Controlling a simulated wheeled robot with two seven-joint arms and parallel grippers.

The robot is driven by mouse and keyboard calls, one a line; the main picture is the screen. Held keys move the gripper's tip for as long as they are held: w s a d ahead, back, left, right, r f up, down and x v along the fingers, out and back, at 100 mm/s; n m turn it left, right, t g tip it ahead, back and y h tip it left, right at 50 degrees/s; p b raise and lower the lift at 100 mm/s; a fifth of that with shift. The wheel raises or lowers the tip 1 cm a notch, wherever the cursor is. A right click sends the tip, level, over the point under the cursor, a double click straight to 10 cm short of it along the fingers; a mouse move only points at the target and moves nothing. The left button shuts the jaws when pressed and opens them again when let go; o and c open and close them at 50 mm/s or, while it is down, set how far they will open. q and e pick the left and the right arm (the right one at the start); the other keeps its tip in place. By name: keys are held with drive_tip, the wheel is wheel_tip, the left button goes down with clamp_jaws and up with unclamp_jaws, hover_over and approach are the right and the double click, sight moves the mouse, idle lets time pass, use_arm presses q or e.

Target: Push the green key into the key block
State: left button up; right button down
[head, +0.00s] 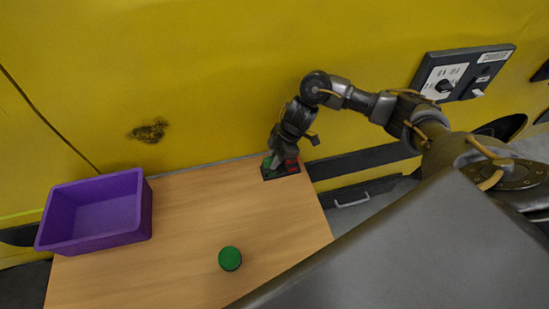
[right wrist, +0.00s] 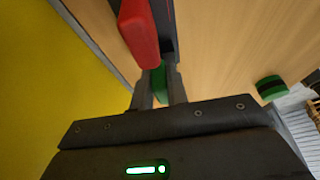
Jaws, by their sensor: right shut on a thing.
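The key block (head: 283,174) is a small dark block at the far right corner of the table. It carries a red key (head: 291,164), which also shows large in the right wrist view (right wrist: 138,30). The green key (head: 267,163) is at the block's left side, and in the right wrist view it shows between my fingers (right wrist: 158,86). My right gripper (head: 274,158) is shut on the green key, over the block. How deep the green key sits in the block is hidden. My left gripper is not in view.
A purple bin (head: 143,205) stands at the table's left. The wooden table (head: 190,215) is otherwise clear. A yellow wall (head: 220,70) rises close behind the block.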

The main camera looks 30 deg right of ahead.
drive_tip(key=c, duration=1.3)
unclamp_jaws()
drive_tip(key=shift+r, duration=0.1)
drive_tip(key=shift+d+r, duration=0.2)
drive_tip(key=shift+r, duration=0.15)
drive_tip(key=v, duration=1)
drive_tip(key=shift+s+b, duration=0.1)
drive_tip(key=shift+b, duration=0.2)
drive_tip(key=shift+f, duration=0.1)
